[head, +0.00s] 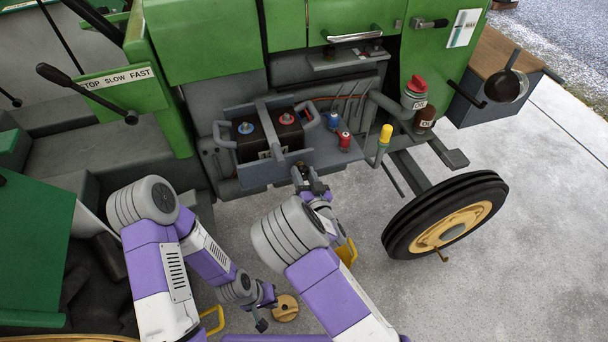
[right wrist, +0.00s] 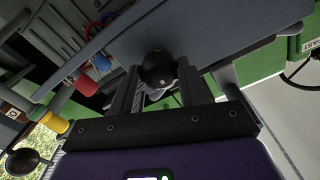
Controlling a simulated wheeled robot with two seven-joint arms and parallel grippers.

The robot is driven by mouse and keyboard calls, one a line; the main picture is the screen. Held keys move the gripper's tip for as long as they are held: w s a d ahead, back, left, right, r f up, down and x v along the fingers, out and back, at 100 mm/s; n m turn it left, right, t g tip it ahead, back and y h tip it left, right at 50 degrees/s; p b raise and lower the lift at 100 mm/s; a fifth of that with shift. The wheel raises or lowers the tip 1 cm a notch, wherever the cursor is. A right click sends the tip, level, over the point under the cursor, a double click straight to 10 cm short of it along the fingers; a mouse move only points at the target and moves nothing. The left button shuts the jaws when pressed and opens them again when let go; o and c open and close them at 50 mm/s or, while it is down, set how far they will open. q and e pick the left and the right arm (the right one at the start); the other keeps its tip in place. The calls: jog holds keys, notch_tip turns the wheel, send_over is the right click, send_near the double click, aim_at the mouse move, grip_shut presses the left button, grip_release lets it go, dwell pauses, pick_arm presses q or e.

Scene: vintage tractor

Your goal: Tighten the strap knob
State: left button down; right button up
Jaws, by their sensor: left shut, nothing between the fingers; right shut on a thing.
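The strap knob (right wrist: 158,68) is a round black knob under the front of the grey battery tray (head: 250,174). My right gripper (head: 312,187) is shut on it, with one finger on each side in the right wrist view. In the head view the knob is mostly hidden by the gripper. My left gripper (head: 262,314) is shut and empty, low down in front of the tractor and well away from the tray.
The tractor's front wheel (head: 445,215) is at the right. A lever (head: 88,91) sticks out at the left. The concrete floor (head: 540,200) at the right is clear.

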jog(key=shift+w+d+f+m+b, duration=0.1)
jog(key=shift+m+b, duration=1.05)
jog(key=shift+b, duration=0.35)
jog(key=shift+d+f+m+b, duration=0.1)
jog(key=shift+m+b, duration=1.05)
jog(key=shift+b, duration=0.35)
jog(key=m+b, duration=0.1)
jog(key=m, duration=0.1)
jog(key=shift+m+b, duration=0.3)
jog(key=shift+b, duration=0.1)
jog(key=shift+m, duration=0.9)
jog(key=m, duration=0.2)
jog(key=shift+m, duration=0.4)
jog(key=m, duration=0.3)
jog(key=shift+a, duration=0.1)
jog(key=shift+m, duration=1.8)
jog(key=shift+a+f, duration=0.1)
jog(key=o, duration=1.1)
jog(key=shift+c, duration=0.2)
